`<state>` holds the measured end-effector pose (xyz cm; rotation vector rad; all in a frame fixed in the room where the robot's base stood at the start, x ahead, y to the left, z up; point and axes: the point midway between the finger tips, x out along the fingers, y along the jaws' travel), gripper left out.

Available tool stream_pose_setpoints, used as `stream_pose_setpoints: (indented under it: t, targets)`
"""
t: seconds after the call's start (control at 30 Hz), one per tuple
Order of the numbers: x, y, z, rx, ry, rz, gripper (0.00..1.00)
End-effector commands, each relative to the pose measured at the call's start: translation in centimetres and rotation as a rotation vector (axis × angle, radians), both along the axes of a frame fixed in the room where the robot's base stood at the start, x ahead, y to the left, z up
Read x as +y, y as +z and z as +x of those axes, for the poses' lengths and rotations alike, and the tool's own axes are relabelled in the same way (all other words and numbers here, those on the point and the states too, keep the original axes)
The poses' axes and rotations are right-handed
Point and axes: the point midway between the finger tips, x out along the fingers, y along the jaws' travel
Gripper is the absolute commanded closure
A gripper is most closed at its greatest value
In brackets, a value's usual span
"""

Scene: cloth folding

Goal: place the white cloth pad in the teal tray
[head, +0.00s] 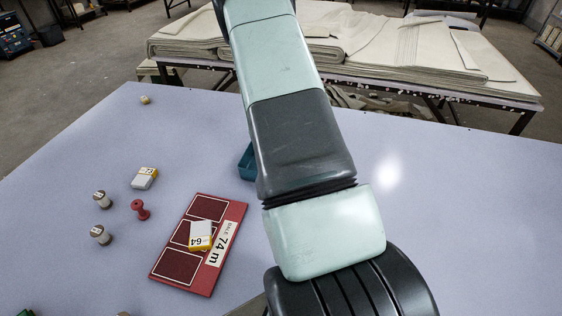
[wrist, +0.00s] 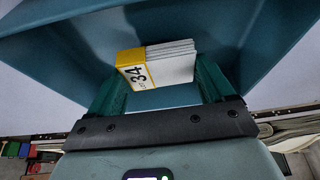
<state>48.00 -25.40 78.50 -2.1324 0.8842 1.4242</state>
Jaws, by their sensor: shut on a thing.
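In the wrist view a white cloth pad (wrist: 172,67) with a yellow band marked 34 sits between the green fingers of my gripper (wrist: 158,78). My gripper is shut on it. Walls of the teal tray (wrist: 60,58) surround the pad in this view, so the pad is at or inside the tray's opening. I cannot tell whether it touches the tray floor. In the head view only a corner of the teal tray (head: 246,163) shows beside my arm, which hides the rest of it, the gripper and the held pad.
A red board (head: 212,283) lies left of my arm with a pad marked 64 (head: 201,229) on it. Another yellow-banded pad (head: 142,179), a red spool (head: 140,210) and two pale spools (head: 101,235) stand farther left. The table's right side is clear.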

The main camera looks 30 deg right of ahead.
Motion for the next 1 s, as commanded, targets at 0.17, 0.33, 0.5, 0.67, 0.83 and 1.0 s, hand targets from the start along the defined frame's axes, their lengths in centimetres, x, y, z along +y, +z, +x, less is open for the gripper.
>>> stream_pose_setpoints:
  t: [0.17, 0.33, 0.5, 0.67, 0.83, 1.0]
  targets:
    - [0.0, -2.4, 0.0, 0.000, -0.001, 0.001, 0.47]
    - [0.0, -2.3, 0.0, -0.001, 0.000, -0.001, 0.47]
    - [0.0, -2.7, 0.0, 0.000, 0.000, 0.000, 0.47]
    - [0.0, -2.6, 0.0, 0.000, 0.000, 0.000, 0.00]
    - [0.0, -2.6, 0.0, 0.000, 0.001, 0.000, 0.00]
    - [0.2, -1.6, -0.2, 0.000, 0.002, 0.000, 0.00]
